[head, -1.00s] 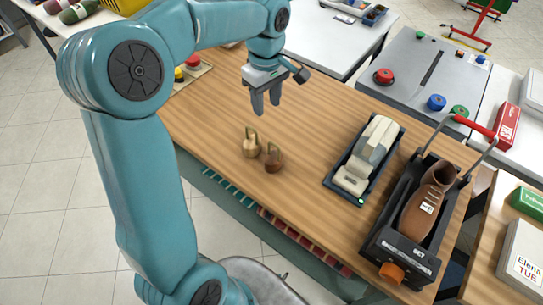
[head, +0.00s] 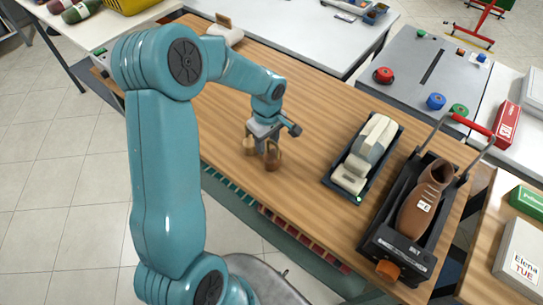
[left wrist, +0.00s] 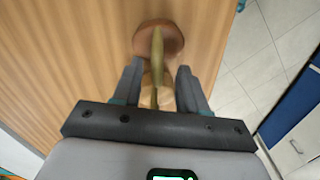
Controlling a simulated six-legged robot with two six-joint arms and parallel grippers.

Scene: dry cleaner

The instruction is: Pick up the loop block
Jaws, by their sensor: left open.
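I cannot tell which is meant by the loop block. My left gripper (head: 261,145) points down right over the pair and partly covers them. In the left wrist view, my open fingers (left wrist: 159,70) stand on either side of a thin brass loop, with a gap on both sides. The red-brown block's round base (left wrist: 172,38) lies beyond the fingertips. Part of a paler block shows low between the fingers.
A shoe polisher-like device on a dark tray (head: 365,153) stands to the right. Beyond it a black stand (head: 397,238) holds a brown shoe (head: 424,200). The wooden table (head: 318,105) is clear around the blocks. Its front edge is near them.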

